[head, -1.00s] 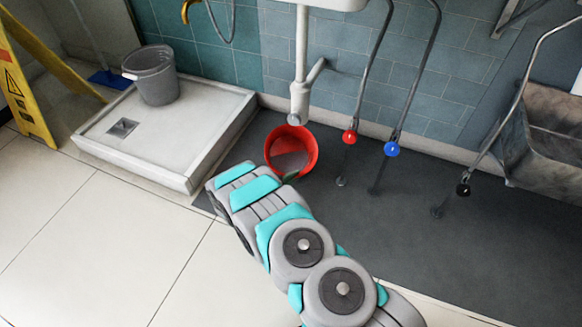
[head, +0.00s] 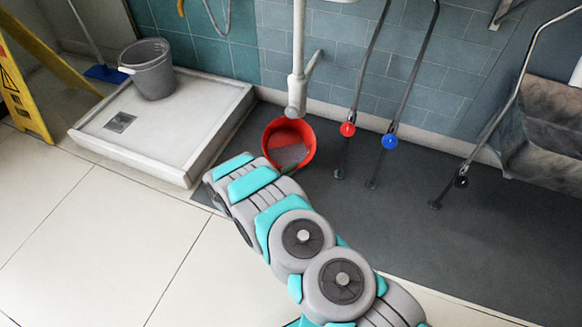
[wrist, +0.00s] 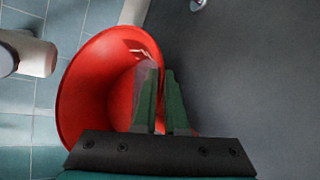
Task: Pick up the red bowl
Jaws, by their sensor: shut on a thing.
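The red bowl (head: 290,146) is on the dark grey floor area under the white drain pipe (head: 297,80) in the head view. It looks tilted, with its open side toward the camera. In the wrist view the red bowl (wrist: 95,85) fills the left-centre. My gripper (wrist: 163,95) has its two green fingers close together at the bowl's right rim, shut on the bowl's wall, one finger inside and one outside. In the head view my arm hides most of the gripper. I cannot tell whether the bowl touches the floor.
A white shower tray (head: 165,135) with a grey bucket (head: 148,68) stands at the left. A red valve (head: 347,129), a blue valve (head: 389,141) and a black one (head: 461,182) hang on pipes to the right. A stone sink (head: 545,130) is far right. A yellow sign (head: 25,95) stands far left.

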